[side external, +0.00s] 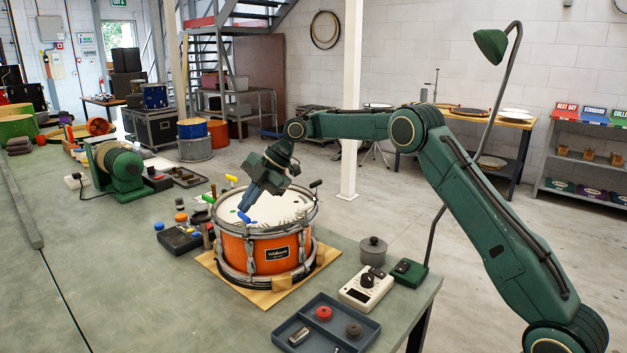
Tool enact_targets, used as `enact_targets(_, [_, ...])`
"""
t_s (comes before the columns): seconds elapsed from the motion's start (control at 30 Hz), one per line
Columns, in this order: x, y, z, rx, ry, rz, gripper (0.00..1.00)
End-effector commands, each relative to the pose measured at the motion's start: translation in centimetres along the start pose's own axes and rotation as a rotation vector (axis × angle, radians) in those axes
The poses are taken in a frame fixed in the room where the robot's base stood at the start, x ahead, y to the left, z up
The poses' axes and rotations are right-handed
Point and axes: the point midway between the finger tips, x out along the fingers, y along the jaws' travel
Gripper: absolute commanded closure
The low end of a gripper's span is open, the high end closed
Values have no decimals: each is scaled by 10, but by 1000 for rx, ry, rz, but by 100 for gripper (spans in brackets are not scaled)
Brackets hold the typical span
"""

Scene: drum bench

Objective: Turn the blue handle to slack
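An orange snare drum (262,253) with metal hoops and a white head stands on a tan board on the bench. The blue handle (243,217) shows as a small blue piece at the near left part of the drum's top rim. My gripper (245,208) points down and left over the drum head, its fingertips right at the blue handle. From this side I cannot tell whether the fingers touch the handle, or whether they are open or shut. Part of the handle is hidden by the fingers.
A dark tray (182,240) lies left of the drum. A grey tray (345,335), a white meter (366,289) and a grey pot (373,252) lie right.

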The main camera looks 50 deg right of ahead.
Motion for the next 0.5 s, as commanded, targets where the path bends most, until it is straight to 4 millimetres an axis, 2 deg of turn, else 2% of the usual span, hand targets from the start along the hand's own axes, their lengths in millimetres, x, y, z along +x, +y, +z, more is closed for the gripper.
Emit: enact_targets(0.5, [2, 1, -2, -50, 29, -28, 100])
